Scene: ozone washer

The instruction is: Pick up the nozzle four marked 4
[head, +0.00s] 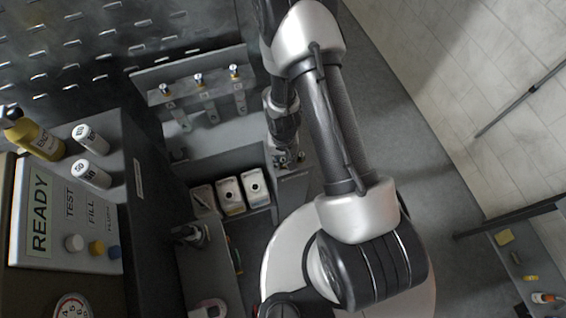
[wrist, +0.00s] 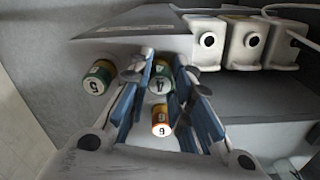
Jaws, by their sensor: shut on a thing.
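The nozzle marked 4 (wrist: 159,84) is a small cylinder with a pale end face and a coloured band. It sits between the fingertips of my gripper (wrist: 162,70) in the wrist view, with a blue-padded finger on each side, and the gripper is shut on it. The nozzle marked 5 (wrist: 97,79) is just outside the left finger. The nozzle marked 6 (wrist: 161,123) shows between the fingers, nearer the camera. In the head view my gripper (head: 288,160) is small beside the bench, and the nozzle cannot be made out there.
White boxes with round dark holes (wrist: 248,42) stand close to the right of the nozzles; they also show in the head view (head: 230,194). A control panel marked READY (head: 40,212) is at left. A rack of hanging parts (head: 200,82) is behind. Open floor (head: 420,130) lies right.

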